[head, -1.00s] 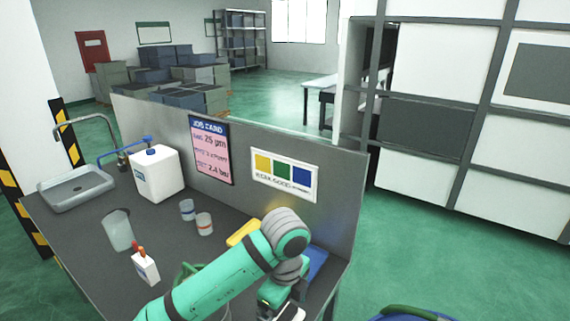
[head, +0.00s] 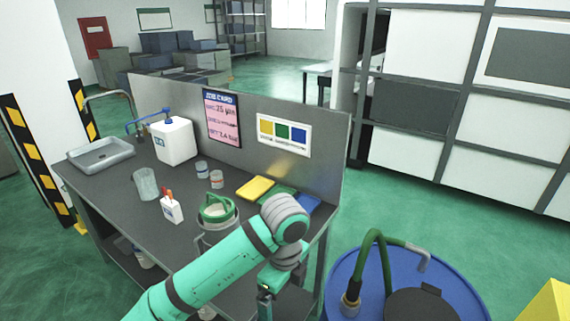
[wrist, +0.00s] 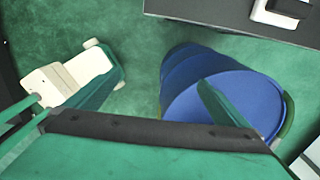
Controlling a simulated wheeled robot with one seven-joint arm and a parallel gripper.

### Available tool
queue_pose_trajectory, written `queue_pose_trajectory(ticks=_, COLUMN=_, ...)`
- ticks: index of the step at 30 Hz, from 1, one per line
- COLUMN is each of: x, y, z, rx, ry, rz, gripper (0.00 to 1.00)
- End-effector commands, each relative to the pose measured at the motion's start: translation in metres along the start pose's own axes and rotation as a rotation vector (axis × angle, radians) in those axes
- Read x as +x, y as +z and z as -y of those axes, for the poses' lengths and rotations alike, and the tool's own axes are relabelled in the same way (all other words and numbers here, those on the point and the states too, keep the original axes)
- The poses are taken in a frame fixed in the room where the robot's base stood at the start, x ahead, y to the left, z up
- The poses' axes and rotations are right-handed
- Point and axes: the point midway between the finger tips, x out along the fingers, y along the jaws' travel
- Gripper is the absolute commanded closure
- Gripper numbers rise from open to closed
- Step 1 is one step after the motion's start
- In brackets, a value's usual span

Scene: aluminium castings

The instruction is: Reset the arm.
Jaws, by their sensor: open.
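My arm reaches up from the bottom of the head view, green with grey joints, then bends down at the elbow. My gripper (head: 265,298) hangs low at the arm's end, in front of the workbench (head: 120,195). It is small and dark here, and its fingertips are hard to make out. It appears empty. The wrist view looks down on the green floor and on a blue drum (wrist: 225,105), which also stands at the lower right of the head view (head: 345,300).
A yellow block (head: 555,305) is at the lower right. Open floor lies behind the drum.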

Motion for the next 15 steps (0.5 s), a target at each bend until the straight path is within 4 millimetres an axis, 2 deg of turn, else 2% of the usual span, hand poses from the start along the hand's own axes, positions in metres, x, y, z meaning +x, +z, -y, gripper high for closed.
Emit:
queue_pose_trajectory(ticks=8, x=0.007, y=-0.023, z=0.022, rx=-0.020, ry=-0.085, rz=-0.065, gripper=0.00)
queue_pose_trajectory(ticks=15, x=0.013, y=-0.054, z=0.050, rx=-0.057, ry=-0.198, rz=-0.158, gripper=0.00)
